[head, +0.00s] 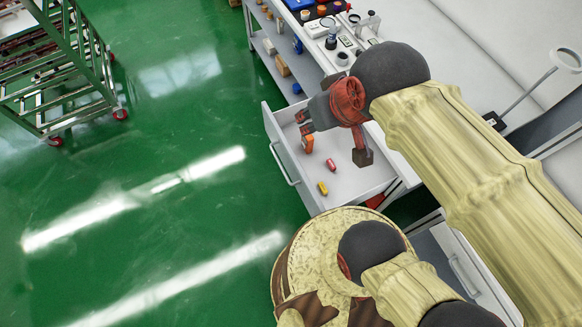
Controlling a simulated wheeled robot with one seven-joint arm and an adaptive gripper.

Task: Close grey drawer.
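The grey drawer (301,192) is pulled out from the bench, with its front panel and bar handle (283,165) facing left in the head view. Inside it lie a small red item (331,165) and a small yellow item (323,188). My gripper (335,150) appears over the drawer in this view, its two fingers spread apart with nothing between them. One finger is near the drawer's front panel and the other is over the interior. I cannot tell how high the fingers are above the drawer. My arm hides the drawer's back right part.
A white bench (455,50) runs along the right, with small instruments and containers at its far end. A lower shelf (268,45) holds several items. Another drawer front (462,275) is at the lower right. The green floor (150,150) left of the drawer is clear.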

